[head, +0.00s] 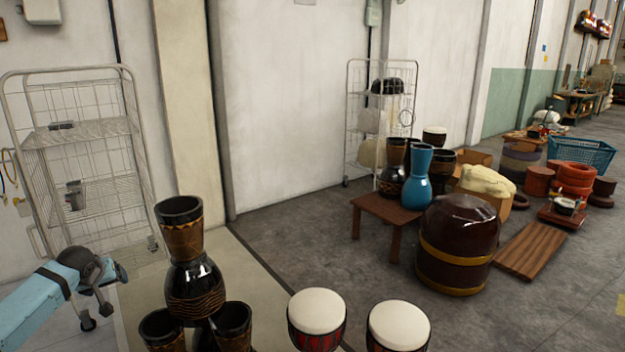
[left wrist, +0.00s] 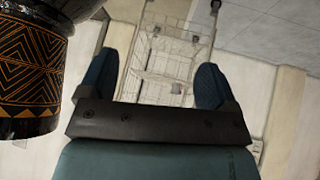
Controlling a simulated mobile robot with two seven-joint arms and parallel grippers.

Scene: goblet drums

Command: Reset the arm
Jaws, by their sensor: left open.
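My left gripper (head: 117,290) is at the lower left of the head view, at the end of my blue arm. It is open and empty. In the left wrist view its two dark blue fingers (left wrist: 158,72) stand wide apart with nothing between them. A black goblet drum (head: 195,280) with a carved tan upper part stands upright to the right of the gripper, apart from it in the head view. A dark drum with orange zigzag carving (left wrist: 30,75) fills the left edge of the left wrist view. My right gripper is not in view.
A wire rack cart (head: 90,150) stands behind the gripper. More goblet drums (head: 232,322) and white-topped drums (head: 317,312) are at the front. A wooden stool (head: 385,208) holds drums, and a large dark barrel drum (head: 458,235) stands on the floor. Grey floor (head: 300,230) is clear mid-view.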

